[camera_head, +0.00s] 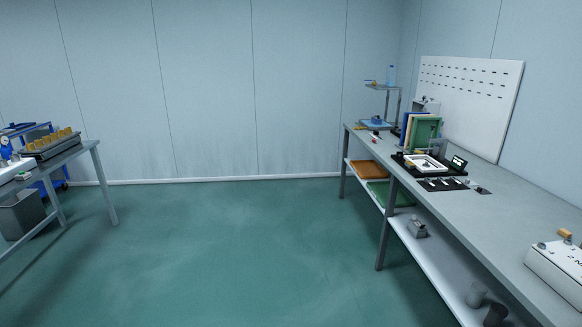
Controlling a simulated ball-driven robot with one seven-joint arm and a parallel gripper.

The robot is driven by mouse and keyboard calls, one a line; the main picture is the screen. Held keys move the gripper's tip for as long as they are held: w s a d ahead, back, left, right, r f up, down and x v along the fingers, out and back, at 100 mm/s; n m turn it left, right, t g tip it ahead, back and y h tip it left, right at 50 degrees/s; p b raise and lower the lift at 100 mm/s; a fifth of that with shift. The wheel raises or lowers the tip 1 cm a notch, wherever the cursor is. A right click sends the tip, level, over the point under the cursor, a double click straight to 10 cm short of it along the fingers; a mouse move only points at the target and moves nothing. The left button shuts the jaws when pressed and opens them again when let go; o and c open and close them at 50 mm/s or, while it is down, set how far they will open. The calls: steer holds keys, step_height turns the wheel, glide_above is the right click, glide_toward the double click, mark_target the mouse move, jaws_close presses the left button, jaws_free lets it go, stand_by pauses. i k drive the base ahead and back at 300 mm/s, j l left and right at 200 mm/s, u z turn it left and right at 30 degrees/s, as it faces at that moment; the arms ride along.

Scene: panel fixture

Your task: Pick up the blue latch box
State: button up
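I cannot make out a blue latch box with certainty. A small, low blue object (376,121) sits at the far end of the right-hand workbench (500,207), by the foot of a small shelf stand. It is too small to tell whether it has a latch. My gripper is not in view.
Upright blue and green panels or folders (426,133) and a black tray with a white frame (426,163) stand on the right bench. A white box (558,268) is at its near end. A left table (76,152) holds a slotted rack. Open green floor (235,245) lies between them.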

mark_target(375, 120)
steer(key=i, duration=2.8)
steer(key=i+z, duration=0.1)
steer(key=i, duration=1.3)
steer(key=i+j, duration=0.2)
steer(key=i, duration=1.25)
